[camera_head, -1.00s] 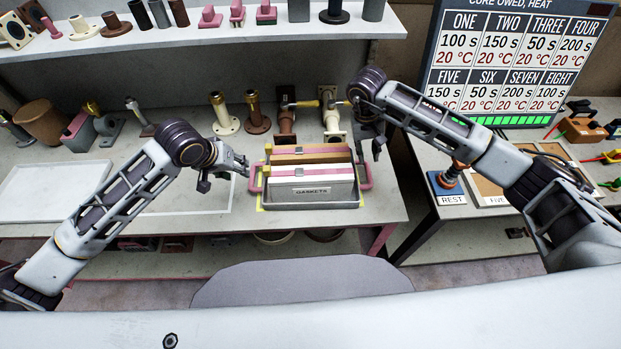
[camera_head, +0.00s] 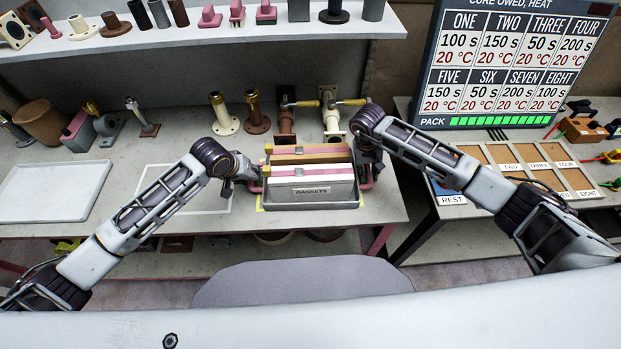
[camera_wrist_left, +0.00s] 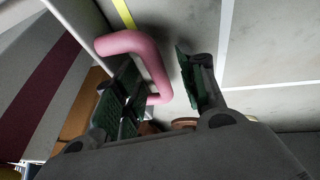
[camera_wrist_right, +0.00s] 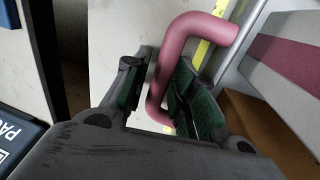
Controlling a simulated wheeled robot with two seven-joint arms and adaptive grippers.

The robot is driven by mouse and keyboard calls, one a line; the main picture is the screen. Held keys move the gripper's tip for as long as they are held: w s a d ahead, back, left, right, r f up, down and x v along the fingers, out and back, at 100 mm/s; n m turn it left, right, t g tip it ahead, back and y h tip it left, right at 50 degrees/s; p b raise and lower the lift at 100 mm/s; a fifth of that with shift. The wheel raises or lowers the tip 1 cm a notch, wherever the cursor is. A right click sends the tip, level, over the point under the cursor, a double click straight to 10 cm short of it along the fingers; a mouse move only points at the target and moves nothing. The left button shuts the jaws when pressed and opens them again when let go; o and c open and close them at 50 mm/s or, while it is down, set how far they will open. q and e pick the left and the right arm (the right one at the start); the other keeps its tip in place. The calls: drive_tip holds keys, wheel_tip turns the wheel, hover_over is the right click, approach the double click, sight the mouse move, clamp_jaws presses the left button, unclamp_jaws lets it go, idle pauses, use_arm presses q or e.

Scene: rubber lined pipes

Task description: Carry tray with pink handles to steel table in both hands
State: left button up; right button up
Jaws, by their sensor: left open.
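The grey tray (camera_head: 312,206) with pink handles stands on the bench, loaded with upright boxes, the front one labelled GASKETS (camera_head: 318,191). My left gripper (camera_head: 250,180) is open at the tray's left end. In the left wrist view its fingers (camera_wrist_left: 160,90) stand either side of the pink handle (camera_wrist_left: 150,52), with a gap beside it. My right gripper (camera_head: 366,178) is at the right end. In the right wrist view its fingers (camera_wrist_right: 160,88) straddle the other pink handle (camera_wrist_right: 188,35) closely. Whether they press on it I cannot tell. The steel table is not one I can identify.
An empty pale tray (camera_head: 55,190) lies on the bench at left, beside a white outlined square (camera_head: 185,200). Several flanged pipe pieces (camera_head: 285,120) stand behind the loaded tray.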

use_arm(q)
drive_tip(key=shift+f, duration=0.15)
use_arm(e)
drive_tip(key=shift+f, duration=0.15)
use_arm(q)
drive_tip(key=shift+c, duration=0.5)
use_arm(e)
drive_tip(key=shift+c, duration=0.3)
use_arm(q)
drive_tip(key=c, duration=0.5)
use_arm(e)
drive_tip(key=c, duration=0.5)
use_arm(q)
clamp_jaws()
use_arm(e)
clamp_jaws()
